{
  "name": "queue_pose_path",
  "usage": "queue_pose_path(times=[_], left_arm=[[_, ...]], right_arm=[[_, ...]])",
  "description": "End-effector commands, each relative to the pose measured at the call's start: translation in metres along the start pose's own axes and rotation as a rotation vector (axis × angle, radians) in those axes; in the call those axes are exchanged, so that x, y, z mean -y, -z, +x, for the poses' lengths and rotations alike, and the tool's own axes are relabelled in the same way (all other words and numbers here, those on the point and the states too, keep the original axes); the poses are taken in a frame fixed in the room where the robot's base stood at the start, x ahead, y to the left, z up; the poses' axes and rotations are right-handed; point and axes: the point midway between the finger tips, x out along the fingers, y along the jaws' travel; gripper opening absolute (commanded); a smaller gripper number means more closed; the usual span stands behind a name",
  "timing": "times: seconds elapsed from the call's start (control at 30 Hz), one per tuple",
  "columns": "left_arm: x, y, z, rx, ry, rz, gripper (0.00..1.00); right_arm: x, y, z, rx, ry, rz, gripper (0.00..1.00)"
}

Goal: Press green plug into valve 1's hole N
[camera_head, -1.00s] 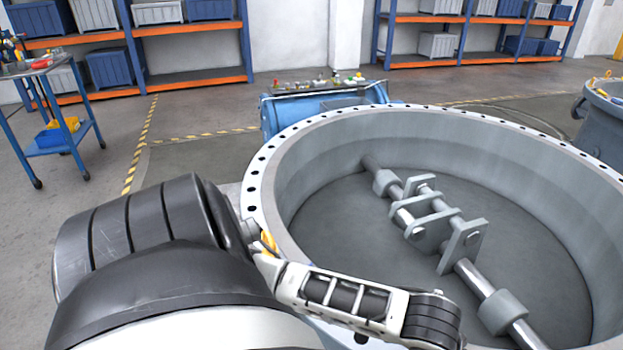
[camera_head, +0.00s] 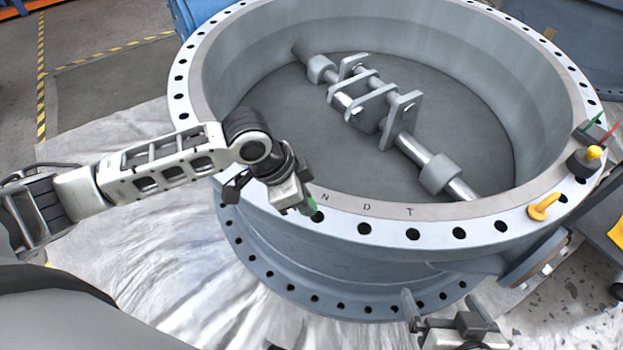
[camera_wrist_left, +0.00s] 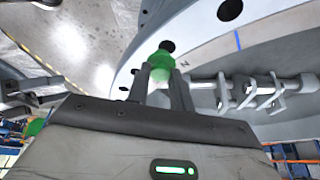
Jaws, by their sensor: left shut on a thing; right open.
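Valve 1 (camera_head: 285,228) is a large grey ring with holes along its pale rim and the letters N, D and T printed on it. Hole N (camera_head: 317,216) is the dark hole beside the letter N. My left gripper (camera_head: 300,205) is over the rim there, shut on the green plug (camera_head: 312,203). In the left wrist view, the green plug (camera_wrist_left: 161,61) sits between the fingertips, with a dark hole (camera_wrist_left: 167,46) just beyond it. I cannot tell whether the plug's tip touches the hole. My right gripper (camera_head: 440,322) is open at the bottom edge, partly cut off.
A yellow plug-like piece (camera_head: 545,205) sits on the rim at the right. A dark piece with a yellow knob (camera_head: 587,160) is beyond it. A shaft with brackets (camera_head: 385,110) crosses the valve's inside. A crumpled pale sheet (camera_head: 160,230) lies on the floor at left.

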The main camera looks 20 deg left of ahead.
Motion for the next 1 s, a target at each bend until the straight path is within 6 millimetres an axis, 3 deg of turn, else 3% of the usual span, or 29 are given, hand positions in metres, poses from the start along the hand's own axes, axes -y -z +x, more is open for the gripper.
queue_pose_path(times=[0.1,0.3,0.77,1.0], left_arm=[[0.009,0.018,-0.006,-0.001,-0.077,0.198,0.00],[0.013,0.031,-0.011,0.003,-0.157,0.374,0.00],[0.013,0.015,0.029,0.002,-0.165,0.394,0.00],[0.012,0.010,0.040,0.002,-0.165,0.394,0.00]], right_arm=[[0.000,0.000,0.000,-0.001,0.000,0.001,0.98],[0.000,0.001,0.001,-0.006,0.001,0.002,0.98],[0.001,-0.020,0.016,-0.041,0.020,0.033,0.98],[0.001,-0.020,0.017,-0.065,0.018,0.022,0.98]])
